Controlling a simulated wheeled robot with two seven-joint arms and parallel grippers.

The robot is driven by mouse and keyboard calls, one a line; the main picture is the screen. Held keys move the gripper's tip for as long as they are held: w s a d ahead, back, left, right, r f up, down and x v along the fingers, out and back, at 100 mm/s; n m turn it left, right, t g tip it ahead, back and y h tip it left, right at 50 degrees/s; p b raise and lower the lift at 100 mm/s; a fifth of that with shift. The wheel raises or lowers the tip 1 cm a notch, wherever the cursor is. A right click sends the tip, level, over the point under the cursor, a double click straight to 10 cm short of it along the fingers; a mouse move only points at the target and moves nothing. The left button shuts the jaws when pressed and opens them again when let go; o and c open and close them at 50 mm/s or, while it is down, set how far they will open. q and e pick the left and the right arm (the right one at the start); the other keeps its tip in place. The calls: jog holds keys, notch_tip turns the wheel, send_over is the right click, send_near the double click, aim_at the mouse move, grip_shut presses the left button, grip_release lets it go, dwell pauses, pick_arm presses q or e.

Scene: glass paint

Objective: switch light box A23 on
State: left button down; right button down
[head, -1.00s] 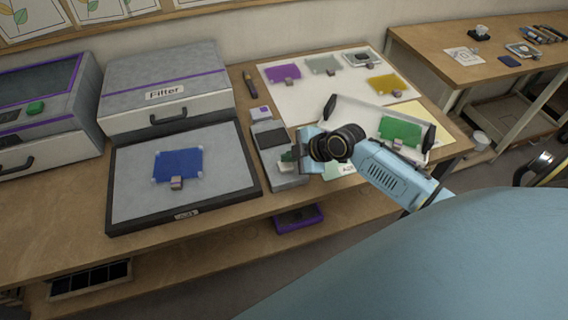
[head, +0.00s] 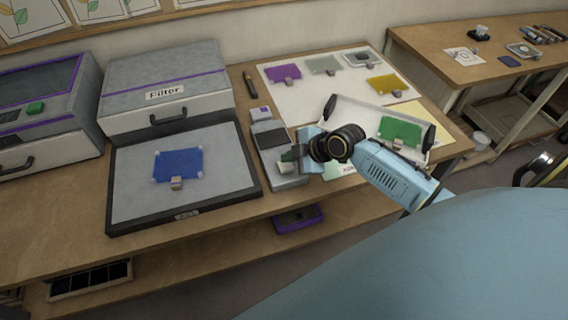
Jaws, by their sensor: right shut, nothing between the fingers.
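The light box (head: 222,195) is a flat grey panel in a dark frame on the bench, with a small label on its front edge that is too small to read surely. A blue sheet (head: 178,164) with a small clip-like block lies on it. The panel looks unlit. A grey control unit (head: 272,140) with a dark display stands just right of the panel. My right gripper (head: 289,160) is shut and empty at the lower part of this unit, over a small green part. I cannot tell whether it touches. My left gripper is not in view.
A box labelled Filter (head: 167,92) stands behind the panel. A white tray (head: 355,104) with a green sheet (head: 400,131) and a white board (head: 295,97) with coloured sheets lie at right.

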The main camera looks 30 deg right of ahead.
aim_at(289, 166)
jog(key=shift+f, duration=0.1)
dwell(0.3)
jog(key=shift+f+b, duration=0.35)
jog(key=shift+f, duration=0.25)
dwell(0.4)
jog(key=shift+r, duration=0.1)
jog(key=shift+r+p, duration=0.5)
jog(key=shift+r, duration=0.1)
notch_tip(289, 166, up, 6)
jog(key=p, duration=0.5)
dwell(1.4)
